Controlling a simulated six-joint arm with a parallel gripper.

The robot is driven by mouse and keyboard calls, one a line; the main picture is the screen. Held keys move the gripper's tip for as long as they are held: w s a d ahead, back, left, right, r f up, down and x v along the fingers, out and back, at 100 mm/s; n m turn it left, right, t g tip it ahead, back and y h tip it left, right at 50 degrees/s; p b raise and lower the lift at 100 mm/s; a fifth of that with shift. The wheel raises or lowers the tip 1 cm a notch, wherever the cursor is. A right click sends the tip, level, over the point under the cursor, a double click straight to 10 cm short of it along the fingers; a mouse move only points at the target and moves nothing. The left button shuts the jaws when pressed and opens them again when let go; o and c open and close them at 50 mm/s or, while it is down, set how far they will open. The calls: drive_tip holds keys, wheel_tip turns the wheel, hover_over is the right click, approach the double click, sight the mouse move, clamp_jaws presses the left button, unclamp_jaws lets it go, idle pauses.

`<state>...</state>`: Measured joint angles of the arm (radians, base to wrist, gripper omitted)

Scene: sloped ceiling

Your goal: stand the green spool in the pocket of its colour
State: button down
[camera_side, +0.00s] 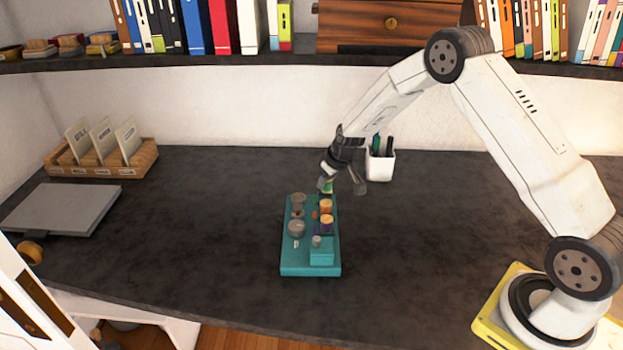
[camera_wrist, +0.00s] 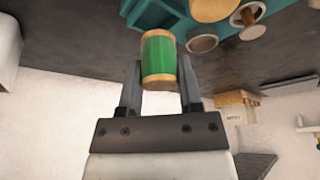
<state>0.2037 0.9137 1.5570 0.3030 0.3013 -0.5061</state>
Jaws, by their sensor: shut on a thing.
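The green spool (camera_wrist: 159,55) has tan ends and sits between the two fingers of my gripper (camera_wrist: 158,73) in the wrist view. My gripper is shut on it. In the side view my gripper (camera_side: 328,177) hangs at the far end of the teal tray (camera_side: 296,268), with a bit of the green spool (camera_side: 327,187) showing below it. Which pocket is for green cannot be told from these views.
An orange-topped spool (camera_side: 326,205), a purple spool (camera_side: 327,224) and grey round pieces (camera_side: 296,228) stand on the tray. A white pen cup (camera_side: 381,165) is close behind my gripper on the right. A card rack (camera_side: 100,160) and grey slab (camera_side: 62,208) lie left. The desk between is clear.

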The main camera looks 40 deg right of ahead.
sight(326, 189)
drive_tip(key=shift+w+f, duration=0.1)
drive_tip(key=shift+w, duration=0.05)
drive_tip(key=shift+w+f, duration=0.1)
drive_tip(key=shift+f, duration=1.65)
drive_tip(key=shift+f, duration=0.1)
drive_tip(key=shift+c, duration=1.4)
unclamp_jaws()
drive_tip(key=shift+r, duration=0.65)
drive_tip(key=v, duration=1.1)
